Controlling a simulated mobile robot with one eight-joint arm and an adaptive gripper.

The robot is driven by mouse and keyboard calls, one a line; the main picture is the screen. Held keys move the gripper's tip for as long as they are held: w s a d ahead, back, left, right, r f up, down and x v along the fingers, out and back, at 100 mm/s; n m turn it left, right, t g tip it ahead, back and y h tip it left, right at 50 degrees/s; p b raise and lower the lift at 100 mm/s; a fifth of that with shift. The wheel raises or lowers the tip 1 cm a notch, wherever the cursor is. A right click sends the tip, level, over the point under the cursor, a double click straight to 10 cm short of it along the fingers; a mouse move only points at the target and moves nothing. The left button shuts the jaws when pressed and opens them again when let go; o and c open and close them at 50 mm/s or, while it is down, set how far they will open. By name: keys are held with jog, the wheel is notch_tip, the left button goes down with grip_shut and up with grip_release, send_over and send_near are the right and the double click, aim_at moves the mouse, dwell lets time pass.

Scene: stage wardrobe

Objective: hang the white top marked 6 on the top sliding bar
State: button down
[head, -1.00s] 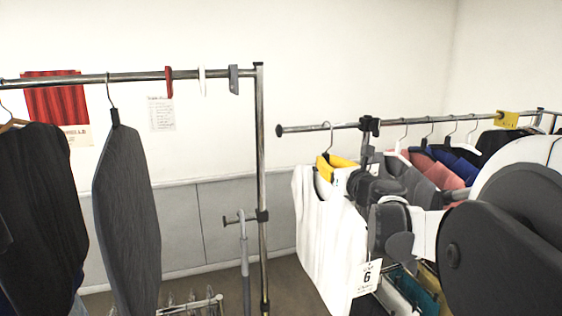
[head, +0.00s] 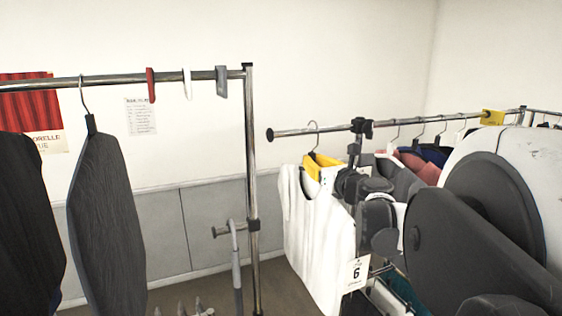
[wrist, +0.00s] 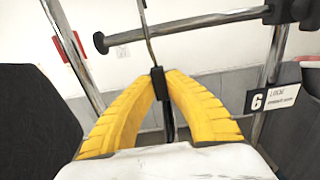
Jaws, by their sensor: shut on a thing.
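The white top (head: 312,235) hangs at the centre right of the head view with a tag (head: 357,273) reading 6 at its lower right. My gripper (head: 318,161), with yellow fingers, is shut on its hanger (head: 314,138) just below the hook. In the wrist view my gripper (wrist: 160,75) pinches the dark neck of the hanger (wrist: 149,40). The upper right bar (head: 295,132) has a round end knob. The hook overlaps this bar near its free end in both views; I cannot tell whether it rests on it.
Several garments hang further right. Another rack (head: 251,180) stands left with a grey garment (head: 107,215) and coloured clips.

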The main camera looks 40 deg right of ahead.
jog(key=shift+s+r, duration=0.1)
jog(key=shift+w, duration=0.4)
jog(key=shift+s, duration=0.1)
jog(key=shift+s+r, duration=0.1)
jog(key=shift+b+x, duration=0.85)
jog(key=shift+x, duration=2.95)
jog(key=shift+f, duration=0.2)
